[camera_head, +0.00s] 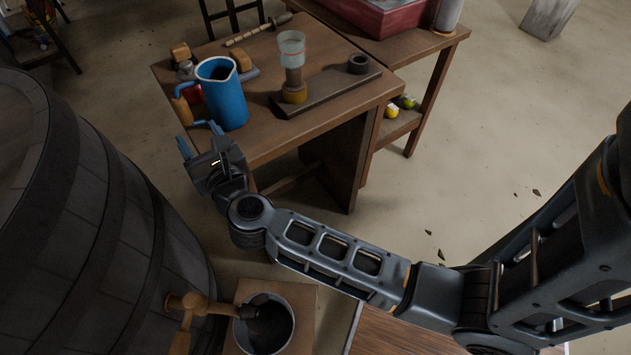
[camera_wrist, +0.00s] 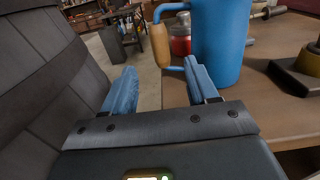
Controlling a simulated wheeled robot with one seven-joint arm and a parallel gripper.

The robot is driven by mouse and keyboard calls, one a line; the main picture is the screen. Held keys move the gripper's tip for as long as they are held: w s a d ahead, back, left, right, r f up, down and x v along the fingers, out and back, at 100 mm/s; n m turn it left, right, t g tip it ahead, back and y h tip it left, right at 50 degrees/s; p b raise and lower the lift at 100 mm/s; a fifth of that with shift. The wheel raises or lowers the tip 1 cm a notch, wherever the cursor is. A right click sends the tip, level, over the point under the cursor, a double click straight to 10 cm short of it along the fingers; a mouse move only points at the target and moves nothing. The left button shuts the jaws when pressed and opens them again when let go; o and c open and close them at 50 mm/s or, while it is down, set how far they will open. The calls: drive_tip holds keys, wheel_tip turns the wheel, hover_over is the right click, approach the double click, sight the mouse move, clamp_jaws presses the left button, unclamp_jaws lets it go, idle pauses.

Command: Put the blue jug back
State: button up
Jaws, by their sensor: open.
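The blue jug (camera_head: 226,103) stands upright on the left part of the wooden table (camera_head: 300,137), with its wood-gripped handle (camera_head: 182,108) facing left. In the wrist view the jug (camera_wrist: 222,45) fills the upper right, its top cut off, and its handle (camera_wrist: 160,46) shows ahead between the fingers, nearer the right one. My gripper (camera_head: 199,137) is open and empty at the table's left front edge, just short of the handle. Its two blue fingers (camera_wrist: 160,72) point toward the handle; I cannot tell whether the right finger touches it.
A beam scale (camera_head: 330,90) holds a clear cup (camera_head: 291,48) right of the jug. A red object (camera_wrist: 180,40) stands behind the handle. A large barrel (camera_head: 75,170) with a tap (camera_head: 195,303) rises close on the left, above a bucket (camera_head: 265,325). Open floor lies right.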

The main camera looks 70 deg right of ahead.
drive_tip(key=s+a+r+m+y, duration=0.2)
drive_tip(key=s+a+m+y, duration=0.1)
drive_tip(key=s+m, duration=0.6)
drive_tip(key=s+a+r+m+y, duration=0.2)
drive_tip(key=s+a+m+y, duration=0.1)
drive_tip(key=s+m, duration=0.7)
drive_tip(key=s+a+r+m+y, duration=0.2)
drive_tip(key=s+a+m+y, duration=0.2)
drive_tip(key=s+m, duration=0.6)
drive_tip(key=a+f+v, duration=0.1)
drive_tip(key=v, duration=0.5)
drive_tip(key=shift+s, duration=0.45)
